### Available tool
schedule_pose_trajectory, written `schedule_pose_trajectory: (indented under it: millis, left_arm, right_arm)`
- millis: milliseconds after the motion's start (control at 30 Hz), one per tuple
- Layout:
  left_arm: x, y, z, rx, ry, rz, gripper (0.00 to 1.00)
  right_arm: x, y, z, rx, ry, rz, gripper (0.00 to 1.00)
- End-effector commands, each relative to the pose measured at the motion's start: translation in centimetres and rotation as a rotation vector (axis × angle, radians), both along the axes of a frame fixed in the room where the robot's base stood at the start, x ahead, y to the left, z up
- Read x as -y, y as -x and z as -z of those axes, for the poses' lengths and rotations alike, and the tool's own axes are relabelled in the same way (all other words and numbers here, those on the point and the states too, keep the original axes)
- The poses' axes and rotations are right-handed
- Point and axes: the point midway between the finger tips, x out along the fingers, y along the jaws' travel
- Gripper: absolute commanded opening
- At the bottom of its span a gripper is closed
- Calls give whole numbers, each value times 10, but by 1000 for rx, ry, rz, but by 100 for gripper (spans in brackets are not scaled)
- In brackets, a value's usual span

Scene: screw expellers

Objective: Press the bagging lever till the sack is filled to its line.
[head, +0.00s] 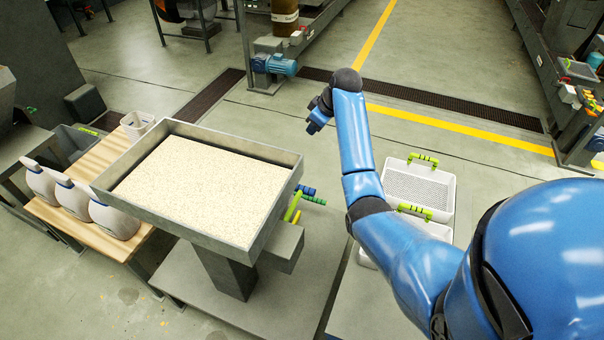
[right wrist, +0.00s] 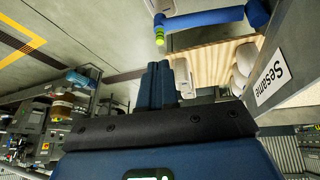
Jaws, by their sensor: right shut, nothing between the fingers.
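My right gripper (head: 318,122) is shut and empty, hanging in the air right of and above the hopper's levers. In the right wrist view its closed fingers (right wrist: 165,80) point toward a blue bar with a yellow-green end (right wrist: 205,18), apart from it as far as I can tell. Blue and green handles (head: 307,190) stick out at the hopper's right side; I cannot tell which is the bagging lever. My left gripper is not in view.
A grey hopper (head: 278,225) full of pale seed stands in the middle; a "Sesame" label (right wrist: 272,80) shows in the right wrist view. A white bucket (head: 138,124) sits on the bench (head: 110,158). White crates with green handles (head: 420,190) stand near my right arm. Open floor lies behind.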

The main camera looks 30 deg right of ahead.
Motion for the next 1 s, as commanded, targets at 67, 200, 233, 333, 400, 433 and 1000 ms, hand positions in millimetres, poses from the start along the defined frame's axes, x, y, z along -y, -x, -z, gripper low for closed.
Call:
schedule_pose_trajectory:
  millis: [67,200,233,333,400,433,1000]
  left_arm:
    - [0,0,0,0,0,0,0]
    - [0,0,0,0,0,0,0]
    - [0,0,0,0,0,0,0]
    - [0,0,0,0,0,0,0]
    - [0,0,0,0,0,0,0]
    - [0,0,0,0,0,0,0]
    - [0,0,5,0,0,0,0]
  right_arm:
    - [-7,17,13,-90,-12,-62,0]
    - [-14,38,22,-190,-24,-149,0]
    - [-15,41,23,-203,-24,-165,0]
    - [-17,50,24,-238,-26,-205,0]
    - [-18,54,25,-251,-25,-225,0]
    - [-18,55,25,-255,-24,-233,0]
    - [-20,54,31,-250,-20,-243,0]
